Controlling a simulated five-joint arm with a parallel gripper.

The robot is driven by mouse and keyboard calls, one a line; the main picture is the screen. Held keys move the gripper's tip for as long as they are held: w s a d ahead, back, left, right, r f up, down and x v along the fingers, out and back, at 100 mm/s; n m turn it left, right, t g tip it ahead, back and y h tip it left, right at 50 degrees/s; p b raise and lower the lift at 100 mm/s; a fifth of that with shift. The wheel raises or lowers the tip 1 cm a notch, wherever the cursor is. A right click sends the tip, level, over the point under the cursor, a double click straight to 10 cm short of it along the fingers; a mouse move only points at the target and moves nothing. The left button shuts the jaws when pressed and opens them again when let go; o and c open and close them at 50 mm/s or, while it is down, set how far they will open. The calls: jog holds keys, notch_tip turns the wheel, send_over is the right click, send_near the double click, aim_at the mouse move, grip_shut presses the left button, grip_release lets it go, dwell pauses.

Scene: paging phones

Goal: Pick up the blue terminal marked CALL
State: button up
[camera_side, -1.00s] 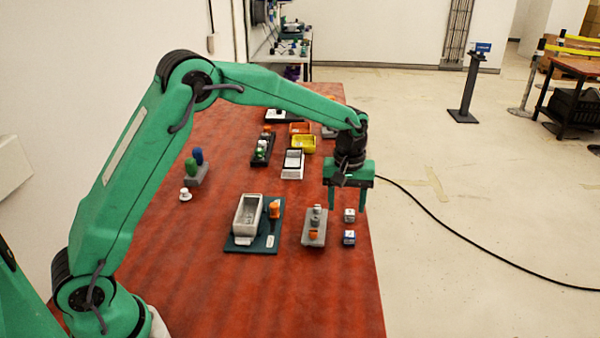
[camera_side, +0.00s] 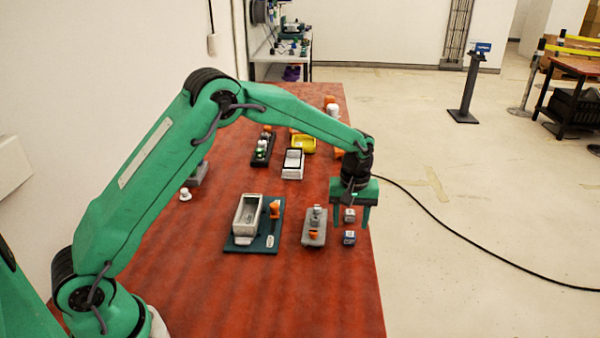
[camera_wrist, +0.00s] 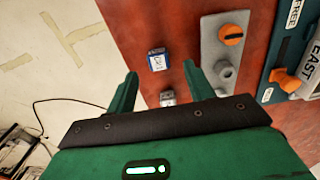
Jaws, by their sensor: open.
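The blue terminal (camera_side: 349,238) is a small block with a pale top near the table's right edge. It also shows in the wrist view (camera_wrist: 158,60), with a short mark on its label too small to read surely. A similar greyer block (camera_side: 349,215) stands just behind it, and in the wrist view that block (camera_wrist: 168,98) is partly hidden by my gripper body. My gripper (camera_side: 350,222) is open and empty, fingers pointing down, above the two blocks. In the wrist view my fingertips (camera_wrist: 160,72) lie either side of the blocks, with the blue one just ahead.
A grey plate (camera_side: 314,232) with an orange knob and posts stands close left of the blocks. Left of it is a teal base (camera_side: 262,243) holding a white tray (camera_side: 247,218). Yellow (camera_side: 303,143) and white containers stand farther back. The table's right edge is near.

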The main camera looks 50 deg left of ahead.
aim_at(350, 234)
jog(key=shift+w+f, duration=0.1)
jog(key=shift+f, duration=2.5)
jog(key=c, duration=1)
